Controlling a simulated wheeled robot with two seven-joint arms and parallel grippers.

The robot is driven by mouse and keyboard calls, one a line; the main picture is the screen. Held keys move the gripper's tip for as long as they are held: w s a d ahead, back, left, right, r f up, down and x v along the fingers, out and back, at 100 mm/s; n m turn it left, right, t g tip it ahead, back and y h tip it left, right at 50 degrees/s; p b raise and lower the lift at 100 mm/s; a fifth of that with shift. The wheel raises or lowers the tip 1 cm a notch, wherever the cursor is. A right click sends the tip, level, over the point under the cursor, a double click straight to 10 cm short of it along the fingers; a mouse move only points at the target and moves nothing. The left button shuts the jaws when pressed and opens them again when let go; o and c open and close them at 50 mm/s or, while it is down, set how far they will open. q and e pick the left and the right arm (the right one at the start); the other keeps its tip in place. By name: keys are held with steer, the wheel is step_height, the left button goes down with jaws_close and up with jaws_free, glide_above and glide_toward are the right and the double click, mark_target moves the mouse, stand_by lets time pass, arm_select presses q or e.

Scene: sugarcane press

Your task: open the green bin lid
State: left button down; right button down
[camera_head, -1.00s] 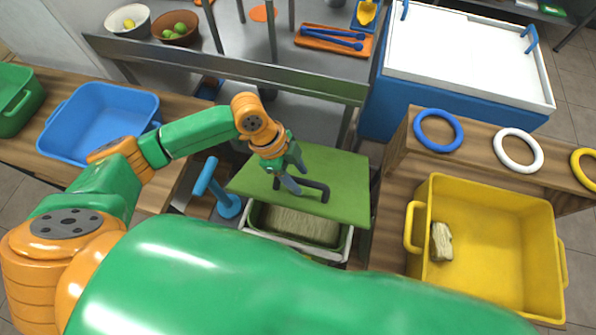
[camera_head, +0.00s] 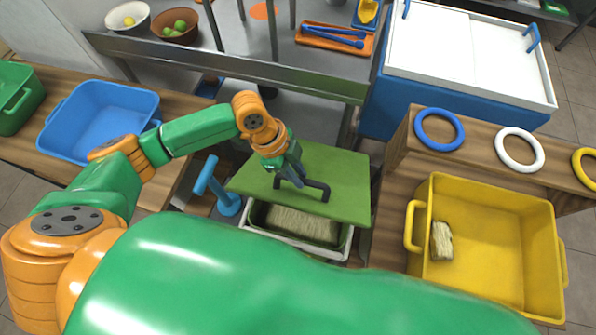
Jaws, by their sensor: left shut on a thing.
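The green lid (camera_head: 345,182) is a flat panel with a dark bar handle (camera_head: 318,191) on top. It lies shifted toward the back over the bin (camera_head: 290,242), whose front part shows uncovered below the lid's near edge. Pale fibrous material (camera_head: 303,224) shows inside the bin. My left gripper (camera_head: 292,180) is over the lid, shut on the dark handle near its left end. The fingertips partly cover the handle. My right gripper is out of view.
A blue T-shaped handle (camera_head: 208,180) stands just left of the lid. A yellow tub (camera_head: 490,235) holding a pale block (camera_head: 441,240) is at right. A blue tub (camera_head: 98,120) is at left. A metal counter edge (camera_head: 230,70) runs behind the lid.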

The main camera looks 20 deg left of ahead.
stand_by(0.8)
arm_select(q)
steer(key=w+r+b, duration=0.2)
steer(key=w+r, duration=0.6)
steer(key=w, duration=0.5)
steer(key=shift+w+r, duration=0.2)
steer(key=shift+w, duration=0.05)
